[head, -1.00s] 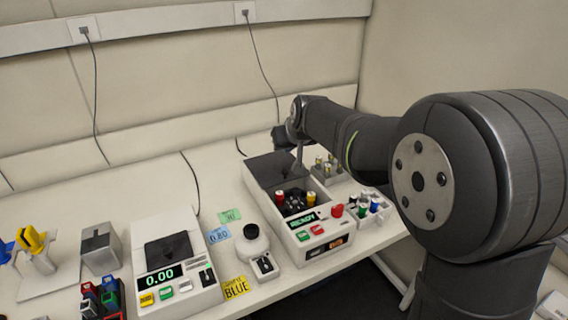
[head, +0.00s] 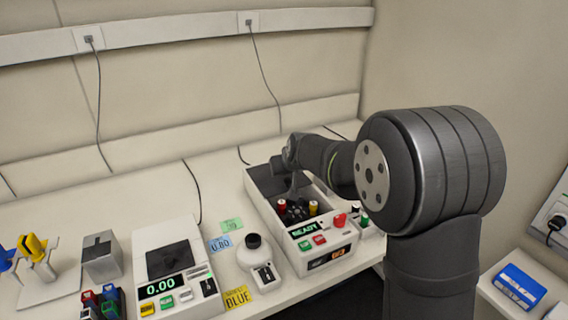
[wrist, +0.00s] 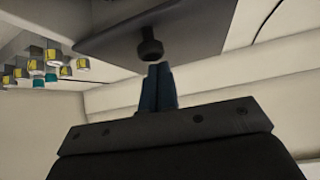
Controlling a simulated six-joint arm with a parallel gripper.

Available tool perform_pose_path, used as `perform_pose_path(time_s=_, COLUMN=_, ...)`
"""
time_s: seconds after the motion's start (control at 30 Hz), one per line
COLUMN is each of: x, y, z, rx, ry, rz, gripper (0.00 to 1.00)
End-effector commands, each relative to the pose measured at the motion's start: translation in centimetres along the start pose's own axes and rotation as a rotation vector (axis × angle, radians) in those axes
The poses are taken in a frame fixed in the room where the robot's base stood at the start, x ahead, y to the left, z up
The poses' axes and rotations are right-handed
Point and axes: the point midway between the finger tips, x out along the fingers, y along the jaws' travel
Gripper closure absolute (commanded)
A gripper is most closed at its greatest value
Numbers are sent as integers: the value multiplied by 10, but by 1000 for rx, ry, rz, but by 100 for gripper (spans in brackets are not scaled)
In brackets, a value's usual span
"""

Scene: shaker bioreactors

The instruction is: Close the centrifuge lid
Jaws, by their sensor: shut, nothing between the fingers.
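The centrifuge (head: 326,244) is a white box with a READY display and a rotor holding red- and yellow-capped tubes. Its dark lid (head: 262,180) stands open at the back of the rotor well, and the rotor is uncovered. My gripper (head: 294,192) is at the lid, over the rear of the well, partly hidden by my arm. In the wrist view the lid's dark plate (wrist: 195,28) carries a dark knob (wrist: 151,50). My fingers (wrist: 158,72) are shut and empty, with their tips close to the knob; I cannot tell whether they touch it.
Capped vials (wrist: 45,68) show in the wrist view. Free bench lies behind the balance.

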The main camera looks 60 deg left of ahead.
Motion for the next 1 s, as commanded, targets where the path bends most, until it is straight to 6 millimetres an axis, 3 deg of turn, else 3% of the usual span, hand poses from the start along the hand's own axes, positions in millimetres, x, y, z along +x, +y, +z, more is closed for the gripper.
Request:
perform_pose_path(time_s=0.63, x=-12, y=2, z=14, rx=1, ry=2, rz=0, gripper=100)
perform_pose_path(time_s=1.0, x=-65, y=14, z=71, rx=2, ry=1, rz=-1, gripper=100)
